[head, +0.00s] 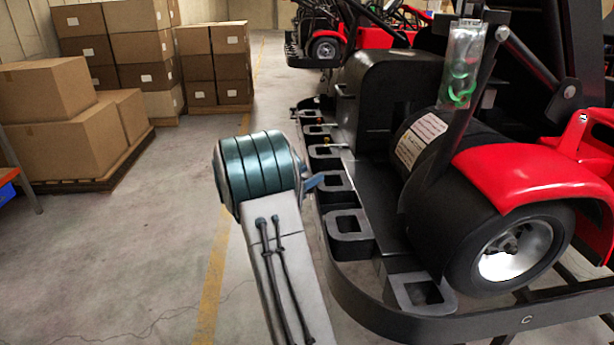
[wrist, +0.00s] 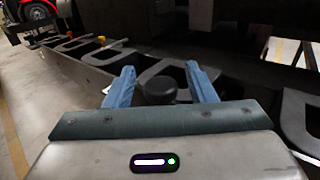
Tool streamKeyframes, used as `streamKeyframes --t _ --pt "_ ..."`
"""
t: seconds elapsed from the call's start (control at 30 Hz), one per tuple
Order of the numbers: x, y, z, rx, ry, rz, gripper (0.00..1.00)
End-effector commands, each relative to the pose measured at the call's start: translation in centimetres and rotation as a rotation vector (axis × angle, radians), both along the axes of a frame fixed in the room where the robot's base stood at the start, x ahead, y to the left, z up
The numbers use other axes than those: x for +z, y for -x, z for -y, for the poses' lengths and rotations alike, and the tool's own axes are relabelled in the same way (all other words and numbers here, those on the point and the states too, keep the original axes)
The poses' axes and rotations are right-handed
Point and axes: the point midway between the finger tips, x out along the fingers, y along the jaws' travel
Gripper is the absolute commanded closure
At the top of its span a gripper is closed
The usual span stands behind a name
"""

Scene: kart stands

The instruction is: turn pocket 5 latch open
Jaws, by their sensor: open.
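My gripper (wrist: 159,68) is open in the wrist view, with its two blue fingers apart. A round black knob (wrist: 158,90) shows between the fingers, apart from both as far as I can see. A grey-framed pocket (wrist: 172,70) lies just behind it. In the head view a blue fingertip of my gripper (head: 314,182) shows beside a pocket (head: 335,186) on the kart's side rail. My own wrist hides the knob there. No pocket numbers are readable, so I cannot tell which is pocket 5 or how its latch is turned.
More pockets line the rail, including one nearer me (head: 348,224). Small levers (head: 327,142) stick out farther back. The kart's black tyre (head: 455,215) and red fender (head: 530,175) are to the right. Boxes (head: 65,145) stand left. The floor aisle (head: 170,235) is clear.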

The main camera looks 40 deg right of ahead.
Motion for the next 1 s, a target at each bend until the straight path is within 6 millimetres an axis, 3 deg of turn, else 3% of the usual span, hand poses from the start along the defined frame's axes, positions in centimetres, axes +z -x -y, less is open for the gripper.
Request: streamKeyframes --t 0.07,0.2,0.23,0.57,1.0 --pt "-0.01 0.00 -0.01 0.000 0.000 0.000 0.50" --pt "-0.02 0.01 -0.03 0.000 0.000 0.000 0.89" --pt "-0.02 0.01 -0.03 0.000 0.000 0.000 0.92" --pt "-0.21 0.04 -0.08 0.040 -0.001 -0.001 0.92" --pt "-0.60 0.15 -0.02 0.307 -0.001 0.001 0.92"
